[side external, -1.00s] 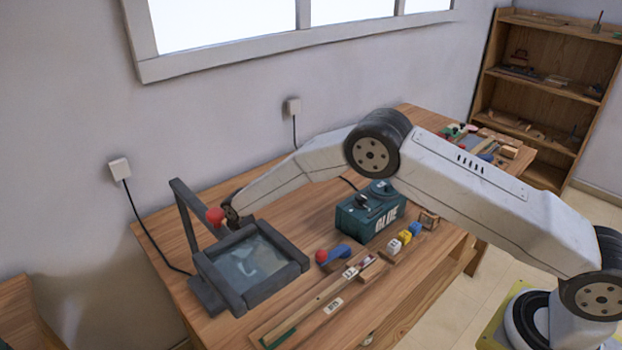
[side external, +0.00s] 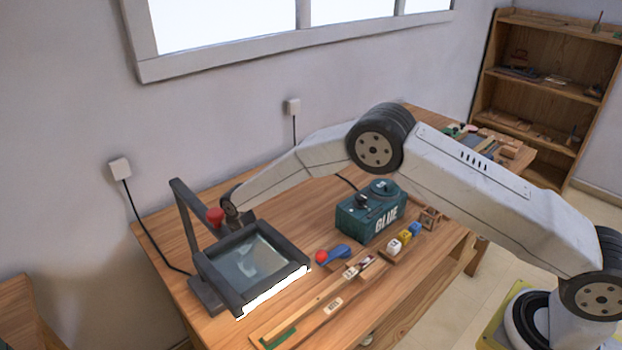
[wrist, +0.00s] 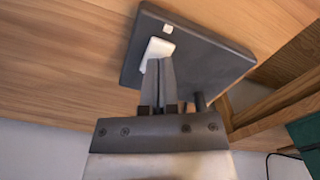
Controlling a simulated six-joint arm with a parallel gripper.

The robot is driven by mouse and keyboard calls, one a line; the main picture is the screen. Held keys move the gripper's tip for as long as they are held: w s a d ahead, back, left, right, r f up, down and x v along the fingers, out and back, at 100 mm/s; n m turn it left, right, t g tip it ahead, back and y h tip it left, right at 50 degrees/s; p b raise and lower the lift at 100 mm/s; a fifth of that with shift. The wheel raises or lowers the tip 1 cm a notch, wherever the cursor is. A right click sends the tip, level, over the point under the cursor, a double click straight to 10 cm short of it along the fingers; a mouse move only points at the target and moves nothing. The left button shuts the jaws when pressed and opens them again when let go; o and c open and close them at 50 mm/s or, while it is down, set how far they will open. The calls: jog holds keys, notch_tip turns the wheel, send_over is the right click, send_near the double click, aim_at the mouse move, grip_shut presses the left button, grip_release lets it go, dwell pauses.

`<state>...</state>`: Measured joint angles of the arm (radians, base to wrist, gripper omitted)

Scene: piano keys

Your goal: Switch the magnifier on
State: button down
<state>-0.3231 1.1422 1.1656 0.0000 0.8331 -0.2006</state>
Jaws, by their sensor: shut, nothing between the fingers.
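The magnifier (side external: 291,256) is a dark square frame around a glass pane, on a jointed stand with a red knob (side external: 215,216). A bright white strip (side external: 275,293) glows along its front edge. In the wrist view its dark base (wrist: 207,68) carries a white switch (wrist: 158,50) and a small pale square (wrist: 168,29). My gripper (wrist: 160,65) is shut and empty, its fingertips at the white switch, apparently touching it. In the side view the fingers are mostly hidden behind the magnifier's frame.
A green glue box (side external: 370,214) stands right of the magnifier. A blue tool with a red ball (side external: 321,257), small coloured blocks (side external: 405,237) and a long wooden rail (side external: 300,311) lie in front. A black cable (side external: 150,235) runs to the wall at the left.

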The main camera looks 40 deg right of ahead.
jog(key=shift+r, duration=2.65)
jog(key=shift+d+r, duration=0.1)
jog(key=shift+s+d+r, duration=0.15)
jog(key=shift+d+r, duration=0.05)
jog(key=s+d+r+m+t, duration=0.1)
jog(key=s+d+r+m, duration=0.2)
jog(key=s+d+r, duration=0.65)
jog(key=s+d+m, duration=0.1)
jog(key=s+d, duration=0.3)
jog(key=s, duration=0.4)
jog(key=s+d+m+t, duration=0.1)
jog(key=s+d, duration=0.3)
jog(key=s, duration=0.4)
jog(key=shift+s+m+t, duration=0.25)
jog(key=shift+m+t, duration=0.05)
jog(key=shift+m, duration=0.2)
